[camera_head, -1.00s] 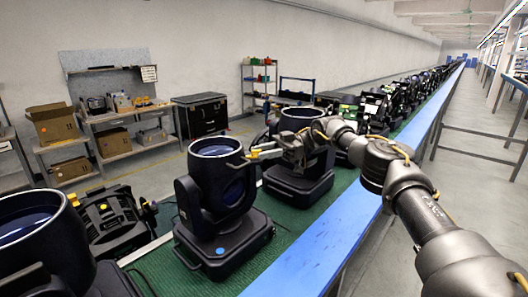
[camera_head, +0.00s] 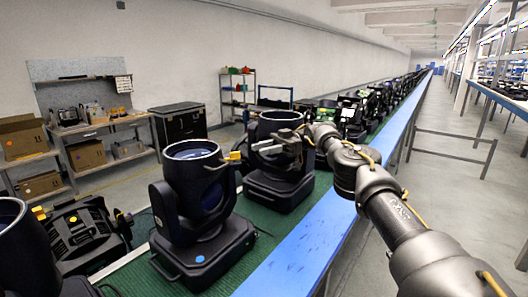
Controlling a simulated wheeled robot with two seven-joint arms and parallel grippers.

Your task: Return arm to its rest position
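My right arm comes in from the lower right and reaches left over the belt. Its gripper (camera_head: 253,148) is level with the upper part of the moving-head lamps, between the nearer lamp (camera_head: 195,200) and the farther lamp (camera_head: 277,188). The fingers look apart, with nothing seen between them. The nearer lamp is black, upright, with an open round top and a blue dot on its base. The gripper covers part of the farther lamp; I cannot tell whether it touches either lamp. My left gripper is not in view.
The green belt (camera_head: 258,222) carries a long row of lamps into the distance. A blue rail (camera_head: 312,235) runs along its right side, under my arm. A workbench (camera_head: 110,123) with boxes and a black case (camera_head: 180,124) stand beyond on the left. Open floor lies right.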

